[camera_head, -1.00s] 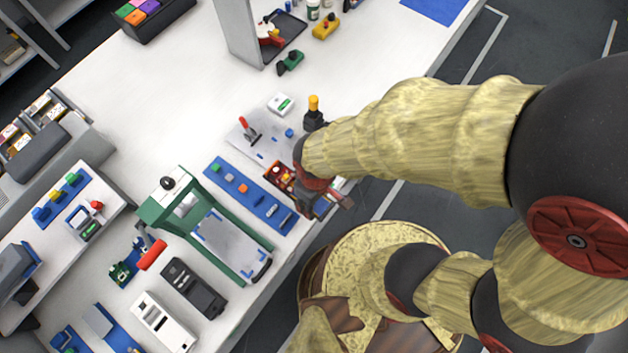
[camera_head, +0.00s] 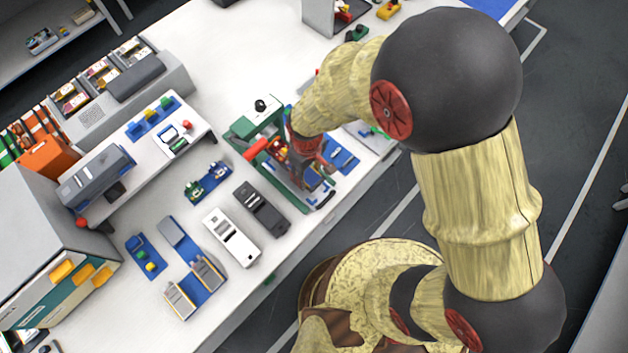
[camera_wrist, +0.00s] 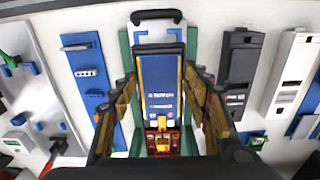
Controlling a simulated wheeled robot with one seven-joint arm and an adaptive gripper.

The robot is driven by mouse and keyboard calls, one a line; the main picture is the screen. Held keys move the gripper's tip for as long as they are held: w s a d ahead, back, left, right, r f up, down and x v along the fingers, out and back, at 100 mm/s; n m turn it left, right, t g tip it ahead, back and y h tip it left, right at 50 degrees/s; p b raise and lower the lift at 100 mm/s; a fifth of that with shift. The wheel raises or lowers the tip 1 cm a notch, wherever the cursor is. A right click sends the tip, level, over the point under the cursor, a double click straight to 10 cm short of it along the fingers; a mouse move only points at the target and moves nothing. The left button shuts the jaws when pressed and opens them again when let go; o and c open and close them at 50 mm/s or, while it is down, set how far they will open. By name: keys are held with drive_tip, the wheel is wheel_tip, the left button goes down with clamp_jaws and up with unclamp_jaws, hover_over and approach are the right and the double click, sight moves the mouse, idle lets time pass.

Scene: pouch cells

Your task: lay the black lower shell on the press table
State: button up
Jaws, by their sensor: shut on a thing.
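The black lower shell (camera_wrist: 137,75) is between my gripper's fingers in the wrist view, with only its dark rim showing. A blue printed pouch cell lies in it, with a red board with yellow parts at the near end. My gripper (camera_wrist: 160,105) is shut on the shell's sides. The green-framed press (camera_head: 243,127) is under my gripper in the head view. Its pale press table (camera_wrist: 157,25) shows beyond the shell's far end, with blue corner pads. The shell is over the press table; I cannot tell whether it touches. My arm hides much of the press in the head view.
A black housing (camera_head: 262,208) and a white housing (camera_head: 231,237) lie beside the press. A blue strip with small parts (camera_wrist: 88,75) lies on the other side. A red-handled tool (camera_head: 257,147) is close to the press. The white table is clear near its front edge.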

drive_tip(key=shift+w, duration=0.1)
idle(0.3)
drive_tip(key=shift+f+b, duration=1.9)
drive_tip(key=shift+f, duration=1)
drive_tip(key=shift+f+b, duration=0.5)
drive_tip(key=shift+f, duration=0.5)
drive_tip(key=o, duration=1.2)
drive_tip(key=shift+o, duration=0.3)
drive_tip(key=shift+d, duration=0.1)
wheel_tip(320, 180, up, 12)
